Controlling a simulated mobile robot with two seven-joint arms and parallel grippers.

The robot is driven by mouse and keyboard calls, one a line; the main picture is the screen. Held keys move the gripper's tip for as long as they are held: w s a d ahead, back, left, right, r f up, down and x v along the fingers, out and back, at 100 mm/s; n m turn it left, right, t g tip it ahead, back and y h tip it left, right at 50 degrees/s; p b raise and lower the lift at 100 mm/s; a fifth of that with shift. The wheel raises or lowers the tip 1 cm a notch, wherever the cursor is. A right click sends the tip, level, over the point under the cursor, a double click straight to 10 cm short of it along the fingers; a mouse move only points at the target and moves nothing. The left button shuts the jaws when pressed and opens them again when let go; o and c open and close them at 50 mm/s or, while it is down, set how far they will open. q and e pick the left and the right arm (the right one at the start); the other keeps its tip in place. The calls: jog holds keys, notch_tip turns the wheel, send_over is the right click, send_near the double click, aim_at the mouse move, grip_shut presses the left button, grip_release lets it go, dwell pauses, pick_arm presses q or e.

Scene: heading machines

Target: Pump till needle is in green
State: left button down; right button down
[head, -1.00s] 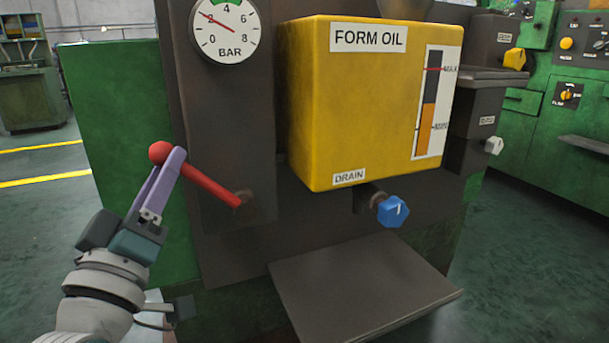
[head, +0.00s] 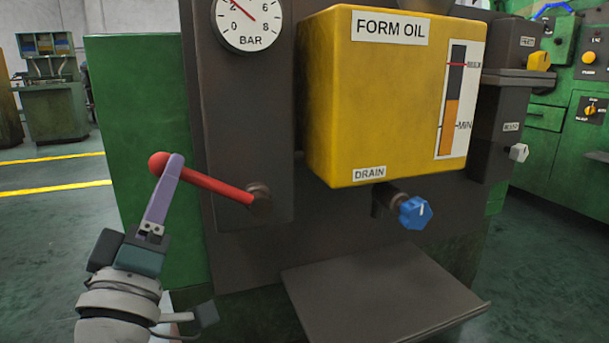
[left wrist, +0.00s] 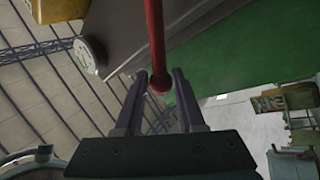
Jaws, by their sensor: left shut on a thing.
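The red pump lever (head: 212,186) with a round ball end slopes up to the left from its pivot on the dark machine panel. My left gripper (head: 170,165) is shut on the lever's outer end, beside the ball. In the left wrist view the red lever (left wrist: 155,40) runs between the two fingers of the gripper (left wrist: 160,76). The pressure gauge (head: 248,27), marked BAR, is cut off by the top edge of the head view. Its red needle points up-left, close to the 2. No green zone shows on the visible part. My right gripper is not in view.
A yellow FORM OIL tank (head: 330,110) juts out right of the lever, with a blue drain knob (head: 415,212) below it. A dark tray (head: 385,295) sticks out underneath. A green cabinet side (head: 135,120) stands behind the lever. Open floor lies to the left.

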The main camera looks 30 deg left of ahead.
pick_arm(q)
jog(key=c, duration=0.8)
grip_release()
jog(key=shift+a+r, duration=0.1)
jog(key=shift+a, duration=0.05)
jog(key=shift+o, duration=0.2)
jog(key=v, duration=1)
